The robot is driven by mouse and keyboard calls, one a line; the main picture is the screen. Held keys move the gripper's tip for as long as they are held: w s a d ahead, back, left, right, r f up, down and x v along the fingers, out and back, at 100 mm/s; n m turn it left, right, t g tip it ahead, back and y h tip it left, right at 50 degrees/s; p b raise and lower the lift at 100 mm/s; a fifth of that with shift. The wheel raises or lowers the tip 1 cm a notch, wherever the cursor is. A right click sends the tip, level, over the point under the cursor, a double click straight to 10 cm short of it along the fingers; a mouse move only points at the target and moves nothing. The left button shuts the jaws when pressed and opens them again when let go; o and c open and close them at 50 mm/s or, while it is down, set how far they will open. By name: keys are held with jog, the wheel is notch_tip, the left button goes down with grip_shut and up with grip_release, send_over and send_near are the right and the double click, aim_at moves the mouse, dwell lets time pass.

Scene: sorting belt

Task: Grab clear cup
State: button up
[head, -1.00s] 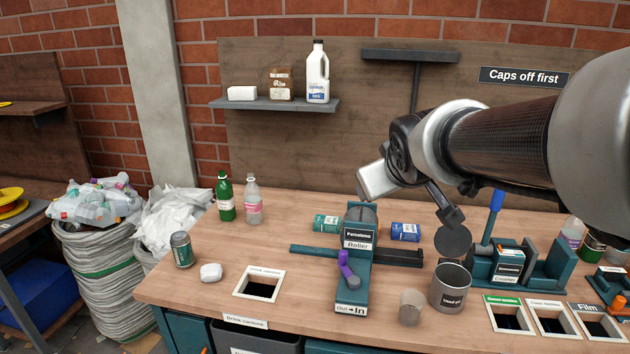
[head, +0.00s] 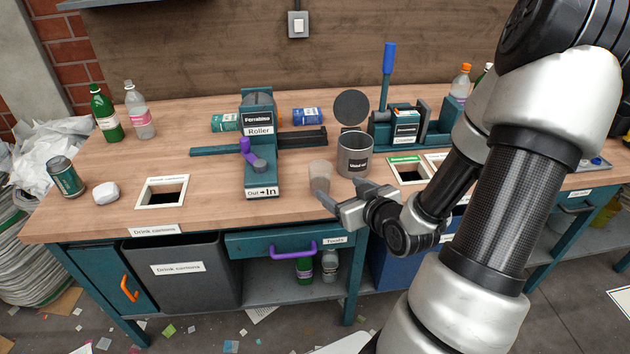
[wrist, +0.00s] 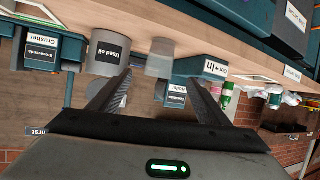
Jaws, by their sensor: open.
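The clear cup (head: 320,176) stands upright on the bench near its front edge, just left of the grey "Used oil" can (head: 354,153). It looks pale and see-through. My gripper (head: 342,193) is open and empty at the bench's front edge, close in front of the cup. In the wrist view, which is upside down, the cup (wrist: 160,58) shows ahead, between and beyond the two fingers of my gripper (wrist: 160,82). The used oil can (wrist: 108,55) shows beyond the left finger there.
The teal roller (head: 259,150) stands left of the cup. The crusher (head: 408,128) and labelled bench openings (head: 410,172) lie to the right. A drink cartons opening (head: 163,204), a white lump (head: 106,193) and a green can (head: 65,177) are at left. Bare bench lies between cup and roller.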

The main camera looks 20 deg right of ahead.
aim_at(315, 172)
jog(key=b+x, duration=0.6)
jog(key=x, duration=0.5)
jog(key=shift+w+f, duration=0.1)
jog(key=shift+w, duration=0.2)
jog(key=shift+b+x, duration=0.95)
jog(key=shift+x, duration=1.95)
jog(key=c, duration=1.1)
jog(key=shift+r, duration=0.25)
jog(key=shift+c, duration=0.2)
